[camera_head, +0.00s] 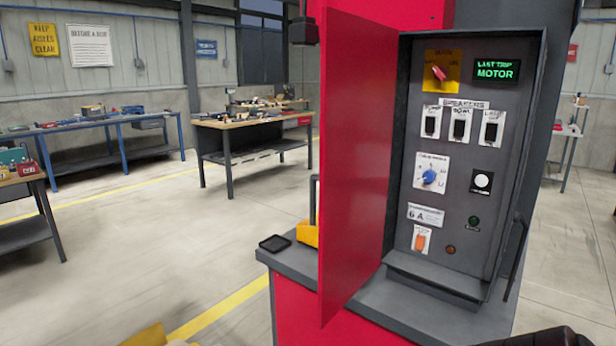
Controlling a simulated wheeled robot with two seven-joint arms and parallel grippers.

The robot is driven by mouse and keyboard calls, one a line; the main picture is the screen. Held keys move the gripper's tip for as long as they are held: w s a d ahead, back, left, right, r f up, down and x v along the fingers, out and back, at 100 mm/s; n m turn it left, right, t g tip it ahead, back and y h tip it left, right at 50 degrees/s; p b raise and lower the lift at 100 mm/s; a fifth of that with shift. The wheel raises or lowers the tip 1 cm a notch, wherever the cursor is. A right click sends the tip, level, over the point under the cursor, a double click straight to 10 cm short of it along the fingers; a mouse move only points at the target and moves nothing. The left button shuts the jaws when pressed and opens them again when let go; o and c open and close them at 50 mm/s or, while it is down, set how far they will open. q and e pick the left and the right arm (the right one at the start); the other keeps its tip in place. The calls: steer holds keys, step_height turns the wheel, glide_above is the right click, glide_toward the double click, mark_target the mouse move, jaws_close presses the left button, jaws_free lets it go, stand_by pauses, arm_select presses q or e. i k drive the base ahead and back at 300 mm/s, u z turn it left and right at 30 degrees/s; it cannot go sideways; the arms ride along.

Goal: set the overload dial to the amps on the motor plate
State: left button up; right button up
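The overload dial is likely the blue knob (429,177) on a white scale plate (432,162) inside the open cabinet; the numbers and the pointer's exact setting are too small to read. Below it a white plate (425,214) reads "6 A"; its small heading is not legible, so I cannot tell if it is the motor plate. A green display (496,70) reads "LAST TRIP MOTOR". Neither of my grippers can be made out.
The red cabinet door (358,150) stands open on the left. Inside are a red switch on yellow (440,72), three black breakers (460,124), a white button (482,181), and an orange rocker (421,240). A black tray (275,243) lies on the ledge.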

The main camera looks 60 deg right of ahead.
mark_target(429, 176)
steer(key=u, duration=0.65)
steer(key=k, duration=1.2)
steer(key=z, duration=1.05)
